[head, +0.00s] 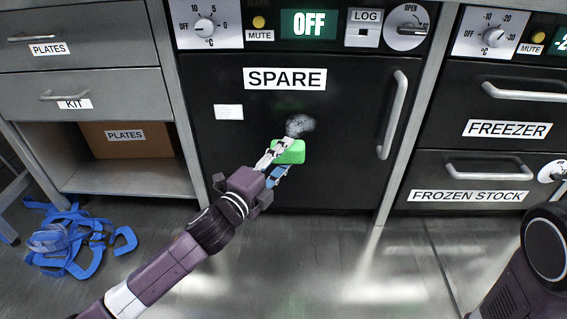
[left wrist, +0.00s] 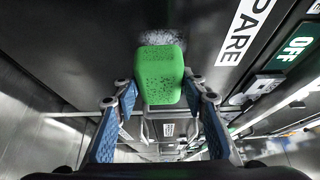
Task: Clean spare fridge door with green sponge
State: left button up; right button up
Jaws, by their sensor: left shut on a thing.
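The spare fridge door (head: 340,180) is dark, with a SPARE label (head: 285,79) at the top and a vertical handle (head: 393,115) on the right. A pale speckled smudge (head: 300,125) is on the door below the label. My left gripper (head: 278,165) is shut on the green sponge (head: 290,152), just below the smudge and close to the door. In the left wrist view the sponge (left wrist: 160,75) sits between the fingers, dark specks on its face, with the smudge (left wrist: 162,39) beyond it. I cannot tell whether the sponge touches the door. My right gripper is not in view.
A control panel (head: 300,25) reading OFF is above the door. A freezer (head: 500,110) stands to the right. Drawers (head: 80,65) and an open shelf with a PLATES box (head: 125,147) are to the left. Blue straps or strips (head: 75,240) lie on the floor at lower left.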

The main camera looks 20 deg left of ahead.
pick_arm(q)
jog(key=w, duration=0.1)
jog(key=w+a+b, duration=0.1)
jog(key=w, duration=0.3)
jog(key=shift+w+a+b, duration=0.25)
jog(key=shift+b, duration=0.05)
jog(key=shift+w+a, duration=0.3)
jog(key=shift+w, duration=0.65)
dwell(0.5)
